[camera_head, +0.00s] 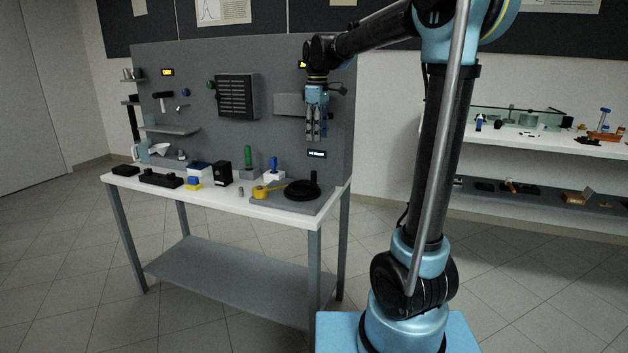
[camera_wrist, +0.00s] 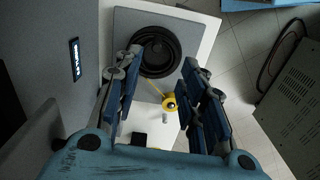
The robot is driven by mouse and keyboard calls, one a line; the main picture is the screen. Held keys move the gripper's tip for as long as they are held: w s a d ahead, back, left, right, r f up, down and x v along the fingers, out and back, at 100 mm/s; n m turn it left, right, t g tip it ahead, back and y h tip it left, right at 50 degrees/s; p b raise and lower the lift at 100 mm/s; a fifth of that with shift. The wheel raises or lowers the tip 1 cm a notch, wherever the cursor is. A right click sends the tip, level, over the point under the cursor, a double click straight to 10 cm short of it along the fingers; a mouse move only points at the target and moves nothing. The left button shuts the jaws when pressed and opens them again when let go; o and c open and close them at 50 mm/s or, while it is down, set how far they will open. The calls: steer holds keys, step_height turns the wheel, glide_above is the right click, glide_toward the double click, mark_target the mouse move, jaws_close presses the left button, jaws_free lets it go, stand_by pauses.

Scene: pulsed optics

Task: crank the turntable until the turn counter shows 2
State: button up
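The black turntable (camera_head: 300,193) sits on a grey base plate at the right end of the white workbench, with an upright black crank handle (camera_head: 314,178) at its edge. In the wrist view the turntable (camera_wrist: 156,52) shows from above as a dark round disc. The turn counter (camera_head: 317,153) is a small lit display on the grey back panel above it. It also shows in the wrist view (camera_wrist: 74,60), sideways; its digits are too small to read. My gripper (camera_head: 316,138) points down above the turntable, well clear of it. Its fingers (camera_wrist: 161,60) are apart and empty.
A yellow round object (camera_head: 260,192) lies left of the turntable on the same plate. A green-handled tool (camera_head: 248,158), a blue-topped block (camera_head: 272,165) and a black box (camera_head: 222,174) stand further left. The panel rises close behind my gripper.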

steer(key=a, duration=0.1)
glide_toward(314, 188)
steer(key=f, duration=0.4)
steer(key=w+f, duration=0.1)
steer(key=f, duration=0.1)
steer(key=shift+f, duration=0.15)
stand_by(0.4)
jaws_close()
